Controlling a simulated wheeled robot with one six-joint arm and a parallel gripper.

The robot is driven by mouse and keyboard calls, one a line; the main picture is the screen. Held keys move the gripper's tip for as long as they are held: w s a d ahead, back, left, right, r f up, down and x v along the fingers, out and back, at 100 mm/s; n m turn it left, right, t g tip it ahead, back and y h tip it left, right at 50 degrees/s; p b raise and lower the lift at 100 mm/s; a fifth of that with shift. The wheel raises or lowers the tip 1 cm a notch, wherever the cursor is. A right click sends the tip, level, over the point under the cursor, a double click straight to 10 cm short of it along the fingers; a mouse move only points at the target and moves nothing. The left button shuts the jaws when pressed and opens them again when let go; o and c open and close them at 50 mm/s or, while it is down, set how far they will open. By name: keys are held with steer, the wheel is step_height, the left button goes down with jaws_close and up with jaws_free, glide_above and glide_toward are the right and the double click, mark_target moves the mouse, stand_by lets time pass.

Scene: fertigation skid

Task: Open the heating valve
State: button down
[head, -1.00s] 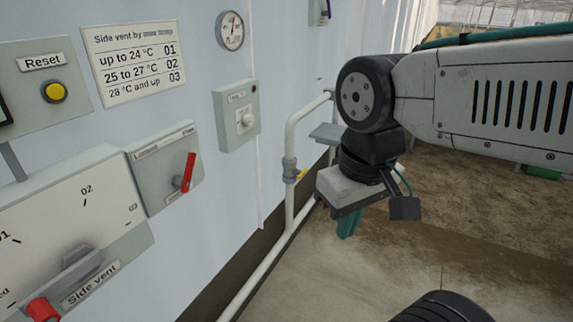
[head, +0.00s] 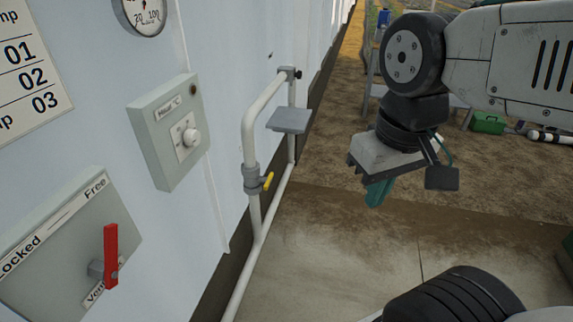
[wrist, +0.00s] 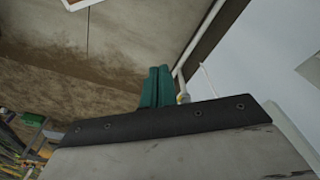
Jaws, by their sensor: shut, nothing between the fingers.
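The heating valve is a grey fitting with a small yellow lever (head: 267,181) on the white pipe beside the wall, in the middle of the head view. In the wrist view the teal fingers (wrist: 156,86) also show closed side by side. The pipe and a small piece of the valve (wrist: 183,97) show just right of them, partly hidden by the gripper body.
A grey plate (head: 289,120) juts out near the pipe above the valve. A heat control box (head: 170,135) and a lock panel with a red lever (head: 110,256) are on the wall to the left. The concrete floor (head: 330,250) below my gripper is clear.

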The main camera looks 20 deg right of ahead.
steer(key=shift+w+d, duration=0.3)
steer(key=shift+w, duration=0.05)
steer(key=w+n, duration=0.5)
steer(key=w, duration=2.1)
steer(key=w+a+f+n, duration=0.1)
steer(key=w+f+n, duration=0.1)
steer(key=w+f, duration=0.9)
steer(key=w+a+f+n+g, duration=0.1)
steer(key=w+a+f+n, duration=0.1)
steer(key=w+f, duration=0.9)
steer(key=shift+w+n, duration=0.8)
